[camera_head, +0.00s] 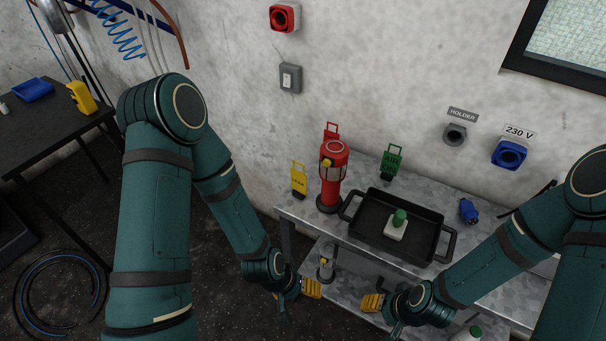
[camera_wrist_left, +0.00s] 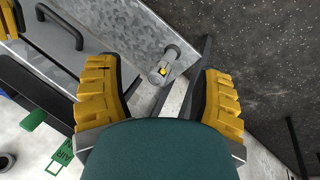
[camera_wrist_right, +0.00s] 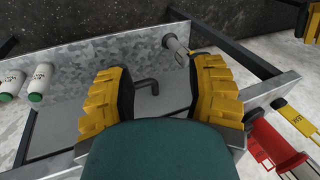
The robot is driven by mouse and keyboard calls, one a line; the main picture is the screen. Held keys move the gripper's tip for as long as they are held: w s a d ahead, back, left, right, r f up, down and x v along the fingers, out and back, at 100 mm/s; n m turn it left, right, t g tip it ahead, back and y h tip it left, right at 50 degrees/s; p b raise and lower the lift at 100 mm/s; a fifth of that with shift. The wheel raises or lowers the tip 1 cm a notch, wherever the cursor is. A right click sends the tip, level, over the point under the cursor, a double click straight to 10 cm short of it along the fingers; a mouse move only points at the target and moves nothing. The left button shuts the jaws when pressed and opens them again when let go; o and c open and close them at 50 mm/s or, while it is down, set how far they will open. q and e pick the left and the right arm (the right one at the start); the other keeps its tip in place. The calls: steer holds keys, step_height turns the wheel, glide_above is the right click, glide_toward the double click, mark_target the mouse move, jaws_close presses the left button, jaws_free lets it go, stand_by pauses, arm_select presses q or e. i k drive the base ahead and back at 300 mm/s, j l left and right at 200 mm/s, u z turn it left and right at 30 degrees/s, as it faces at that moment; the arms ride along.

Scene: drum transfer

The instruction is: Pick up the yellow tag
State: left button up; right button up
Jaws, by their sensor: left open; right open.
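The yellow tag (camera_head: 298,180) stands upright at the left end of the metal bench, left of the red lantern-like cylinder (camera_head: 331,178). A yellow tag (camera_wrist_right: 296,118) also shows at the right edge of the right wrist view, near a red object. My left gripper (camera_head: 311,289) is open and empty, below and in front of the bench's left end, apart from the tag. It also shows in the left wrist view (camera_wrist_left: 160,78). My right gripper (camera_head: 372,302) is open and empty in front of the bench, farther right. Its spread yellow fingers show in the right wrist view (camera_wrist_right: 160,85).
A black tray (camera_head: 370,232) on the bench holds a white, green-capped container (camera_head: 397,225). A red tag (camera_head: 331,131) and green tag (camera_head: 391,160) stand behind. A blue plug (camera_head: 468,210) lies right. A small grey cylinder (camera_head: 326,265) stands on the lower shelf (camera_head: 345,290).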

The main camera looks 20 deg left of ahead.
mark_target(298, 180)
steer(key=i+j+z, duration=0.1)
steer(key=j, duration=0.55)
steer(key=i+j+z, duration=0.15)
steer(key=j, duration=0.45)
steer(key=j+z, duration=0.1)
steer(key=j, duration=0.55)
